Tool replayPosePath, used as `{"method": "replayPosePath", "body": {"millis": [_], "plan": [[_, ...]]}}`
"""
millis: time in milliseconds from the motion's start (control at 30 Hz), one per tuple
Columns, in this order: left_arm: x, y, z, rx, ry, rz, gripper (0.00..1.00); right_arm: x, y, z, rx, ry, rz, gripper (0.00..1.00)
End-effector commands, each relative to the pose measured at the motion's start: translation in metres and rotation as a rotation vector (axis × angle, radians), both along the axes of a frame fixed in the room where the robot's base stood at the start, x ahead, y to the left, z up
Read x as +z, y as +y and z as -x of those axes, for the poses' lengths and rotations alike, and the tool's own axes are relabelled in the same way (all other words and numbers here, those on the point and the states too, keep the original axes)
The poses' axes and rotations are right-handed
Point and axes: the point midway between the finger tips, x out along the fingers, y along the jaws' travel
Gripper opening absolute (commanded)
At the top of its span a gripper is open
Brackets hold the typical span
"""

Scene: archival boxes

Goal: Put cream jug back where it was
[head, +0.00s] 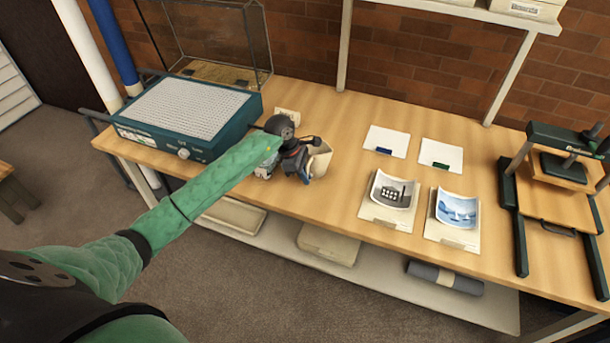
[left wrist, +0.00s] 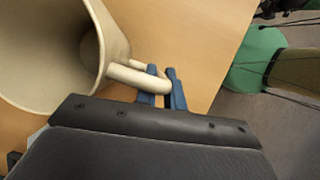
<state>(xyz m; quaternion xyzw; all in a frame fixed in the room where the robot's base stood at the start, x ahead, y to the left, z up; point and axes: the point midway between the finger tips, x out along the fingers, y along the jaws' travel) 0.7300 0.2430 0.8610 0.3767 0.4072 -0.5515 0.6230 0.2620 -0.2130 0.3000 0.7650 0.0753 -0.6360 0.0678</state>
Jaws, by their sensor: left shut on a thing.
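The cream jug (head: 320,160) is at the front part of the wooden table (head: 340,110), left of the middle. In the left wrist view the jug (left wrist: 45,55) shows its wide open mouth, with its handle reaching toward my fingers. My left gripper (head: 302,168) is beside the jug, on its left side in the head view. In the left wrist view the blue fingers of my left gripper (left wrist: 167,88) are shut on the jug's handle. Whether the jug's base touches the table is hidden. My right gripper is not in view.
A teal device with a gridded top (head: 185,108) stands left of the jug, and a small card (head: 287,116) lies behind it. Right of the jug are two white cards (head: 387,141), two curled pictures (head: 393,192) and a press (head: 560,165). Bare table lies between.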

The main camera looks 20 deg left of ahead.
Motion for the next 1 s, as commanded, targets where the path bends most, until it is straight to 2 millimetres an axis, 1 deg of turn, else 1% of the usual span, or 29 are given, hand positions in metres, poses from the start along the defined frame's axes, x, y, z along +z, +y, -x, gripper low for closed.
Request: {"method": "replayPosePath", "body": {"millis": [33,100,133,567,600,667,733,800,867,1000], "plan": [[0.000,0.000,0.000,0.000,0.000,0.000,0.14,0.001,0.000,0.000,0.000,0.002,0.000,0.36],[0.000,0.000,0.000,0.000,0.000,0.000,0.28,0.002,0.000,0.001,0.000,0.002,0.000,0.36],[0.000,0.000,0.000,0.000,0.000,0.000,0.32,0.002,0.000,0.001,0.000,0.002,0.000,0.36],[0.002,0.000,0.000,0.000,0.001,0.000,0.32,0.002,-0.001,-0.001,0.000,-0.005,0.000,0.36],[0.003,0.000,0.000,0.000,0.001,0.000,0.32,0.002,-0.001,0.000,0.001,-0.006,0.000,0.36],[0.004,0.002,0.000,0.000,0.000,-0.001,0.32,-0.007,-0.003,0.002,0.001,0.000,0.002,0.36],[0.008,0.004,0.000,0.000,-0.001,-0.001,0.32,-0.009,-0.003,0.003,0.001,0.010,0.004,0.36],[0.014,0.007,0.000,0.000,-0.001,-0.001,0.32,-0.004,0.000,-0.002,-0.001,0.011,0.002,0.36],[0.019,0.009,0.001,0.000,-0.002,-0.001,0.32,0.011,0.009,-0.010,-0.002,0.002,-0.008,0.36],[0.036,0.016,0.001,0.000,-0.003,-0.002,0.32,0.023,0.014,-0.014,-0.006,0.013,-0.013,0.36]]}}
